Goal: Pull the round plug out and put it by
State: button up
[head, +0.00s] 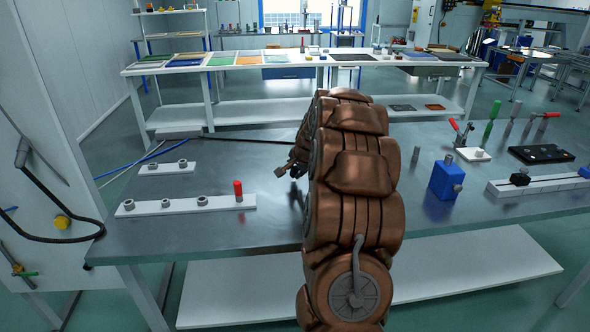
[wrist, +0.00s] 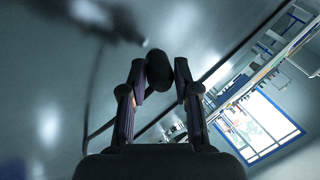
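My gripper (wrist: 160,85) shows in the wrist view with its two fingers closed in on a dark, round-ended piece (wrist: 158,70), which looks like the round plug. In the head view my gripper (head: 288,170) is small and partly hidden behind my copper arm. A greyish knob-like end (head: 280,172) shows at its tip, above the metal table (head: 270,232). It is held clear of the white strips to the left. Fine detail of the grip is too dark to see.
A long white strip (head: 218,202) bears several grey round fittings and a red peg (head: 238,190). A shorter strip (head: 178,168) lies behind it. A blue block (head: 445,180) and clamps stand at right. A white panel (head: 40,130) with a cable is at far left. The table's front-left middle is bare.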

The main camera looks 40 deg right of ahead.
jog(key=o, duration=0.4)
jog(key=shift+c, duration=0.2)
jog(key=shift+r, duration=0.1)
jog(key=v, duration=1.1)
jog(key=shift+s+r, duration=0.25)
jog(key=shift+r, duration=0.05)
jog(key=shift+a, duration=0.15)
